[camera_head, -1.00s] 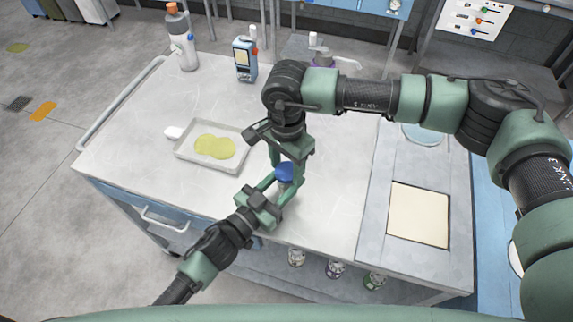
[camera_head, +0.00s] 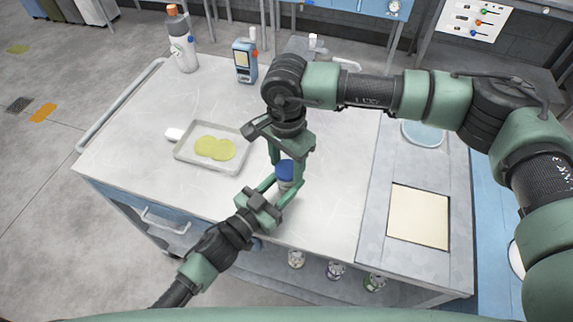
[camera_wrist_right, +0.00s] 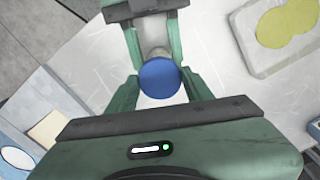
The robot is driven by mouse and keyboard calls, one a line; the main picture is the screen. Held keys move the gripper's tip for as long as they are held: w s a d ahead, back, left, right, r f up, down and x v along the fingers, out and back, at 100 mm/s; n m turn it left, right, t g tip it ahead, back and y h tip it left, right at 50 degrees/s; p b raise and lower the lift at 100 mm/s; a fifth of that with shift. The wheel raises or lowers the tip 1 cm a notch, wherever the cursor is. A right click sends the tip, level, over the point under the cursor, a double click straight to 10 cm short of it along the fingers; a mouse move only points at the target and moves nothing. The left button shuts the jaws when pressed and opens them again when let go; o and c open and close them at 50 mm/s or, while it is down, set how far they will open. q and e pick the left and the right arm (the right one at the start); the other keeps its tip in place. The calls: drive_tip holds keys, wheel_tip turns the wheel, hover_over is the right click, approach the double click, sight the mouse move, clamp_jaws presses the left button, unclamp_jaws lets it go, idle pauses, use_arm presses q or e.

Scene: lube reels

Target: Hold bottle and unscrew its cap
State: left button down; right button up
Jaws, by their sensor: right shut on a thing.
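A small pale bottle (camera_head: 285,184) with a blue cap (camera_head: 284,168) is near the front edge of the table. My left gripper (camera_head: 277,187) comes in from the lower left, with its fingers on either side of the bottle body. My right gripper (camera_head: 285,165) reaches down from above and is shut on the blue cap. In the right wrist view the cap (camera_wrist_right: 159,78) sits between my right fingers. The bottle body (camera_wrist_right: 154,38) shows behind it between the left fingers. The bottle's base is hard to see.
A shallow tray (camera_head: 184,155) with yellow-green discs lies left of the bottle. A cream panel (camera_head: 418,216) is on the right. The table's middle is mostly clear.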

sight(287, 169)
drive_tip(key=shift+r, duration=0.4)
drive_tip(key=shift+r, duration=0.1)
drive_tip(key=shift+r, duration=1.9)
use_arm(q)
drive_tip(key=c, duration=0.7)
unclamp_jaws()
